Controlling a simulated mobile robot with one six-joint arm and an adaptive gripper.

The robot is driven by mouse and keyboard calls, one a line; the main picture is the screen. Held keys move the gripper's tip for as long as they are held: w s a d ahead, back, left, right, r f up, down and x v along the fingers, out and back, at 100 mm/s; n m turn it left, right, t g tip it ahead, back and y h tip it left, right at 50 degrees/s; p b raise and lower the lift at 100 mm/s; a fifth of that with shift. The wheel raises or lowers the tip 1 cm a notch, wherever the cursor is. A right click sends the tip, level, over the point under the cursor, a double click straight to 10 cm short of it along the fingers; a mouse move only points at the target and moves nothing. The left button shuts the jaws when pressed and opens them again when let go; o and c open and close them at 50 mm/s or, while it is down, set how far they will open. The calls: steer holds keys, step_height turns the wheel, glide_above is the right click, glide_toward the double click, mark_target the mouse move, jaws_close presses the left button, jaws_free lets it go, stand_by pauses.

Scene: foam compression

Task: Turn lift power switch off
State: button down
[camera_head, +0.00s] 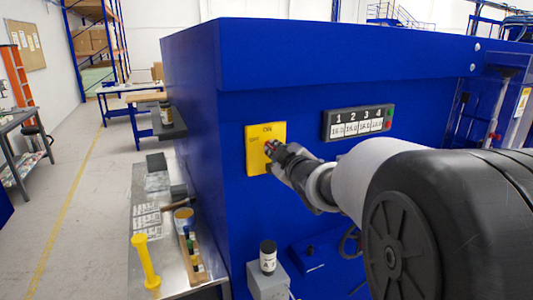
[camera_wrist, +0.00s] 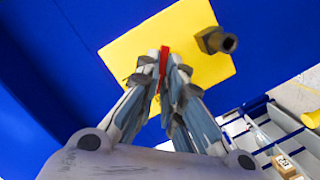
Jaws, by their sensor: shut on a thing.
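The lift power switch has a yellow plate (camera_head: 252,155) on the blue machine's front, with ON at the top and OFF at the left. In the wrist view the plate (camera_wrist: 125,48) lies behind my fingers. My gripper (camera_head: 275,151) reaches the plate from the right. In the wrist view my gripper (camera_wrist: 165,66) is shut on a narrow red switch lever (camera_wrist: 164,55), whose tip shows between the fingertips. The rest of the lever is hidden by the fingers. A dark hex-based stub (camera_wrist: 215,40) sticks out of the plate beside them.
A numbered display panel (camera_head: 358,122) is on the blue face right of the plate. A metal bench (camera_head: 150,200) with a yellow funnel-like tool (camera_head: 145,260) is at left.

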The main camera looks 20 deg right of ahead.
steer(key=shift+f+n+b, duration=0.1)
steer(key=shift+n+b, duration=1)
steer(key=shift+b, duration=1.45)
steer(key=shift+a+f+n+t+h+b, duration=0.15)
steer(key=shift+n+t+h+b, duration=0.35)
steer(key=shift+n+b, duration=2.05)
steer(key=shift+n+t+b, duration=0.3)
steer(key=shift+n+b, duration=0.05)
steer(key=shift+b, duration=0.55)
steer(key=c, duration=1)
jaws_free()
steer(key=shift+o, duration=0.2)
steer(key=shift+s, duration=0.1)
steer(key=s, duration=0.7)
steer(key=shift+d+p, duration=0.2)
steer(key=shift+p, duration=0.2)
